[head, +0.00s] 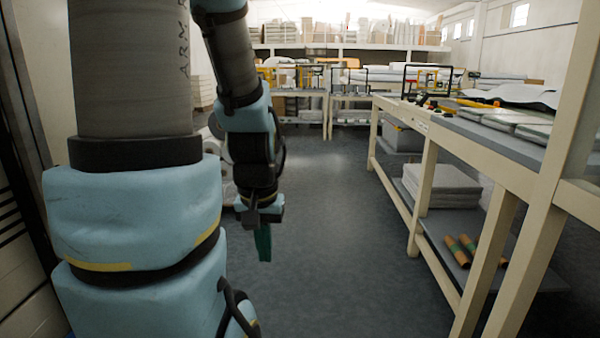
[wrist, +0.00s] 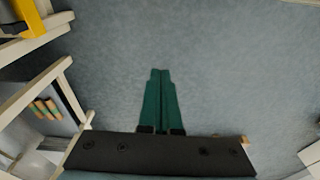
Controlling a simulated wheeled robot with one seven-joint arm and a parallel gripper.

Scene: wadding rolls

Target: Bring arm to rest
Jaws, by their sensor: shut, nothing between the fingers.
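My arm fills the left of the head view, with light blue joint covers and grey links. My gripper (head: 263,243) hangs below the wrist, its green fingers pointing down over the open floor. In the wrist view my gripper (wrist: 161,72) shows its two green fingers side by side, touching along their length. It is shut with nothing between the fingers. Only bare blue-grey floor (wrist: 230,80) lies beyond the fingertips.
A long cream-framed bench (head: 428,165) runs along the right, with white stacked sheets (head: 440,185) and orange-brown rolls (head: 462,248) on its lower shelf. More benches (head: 328,112) and shelving stand at the back. The middle aisle floor (head: 335,220) is clear.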

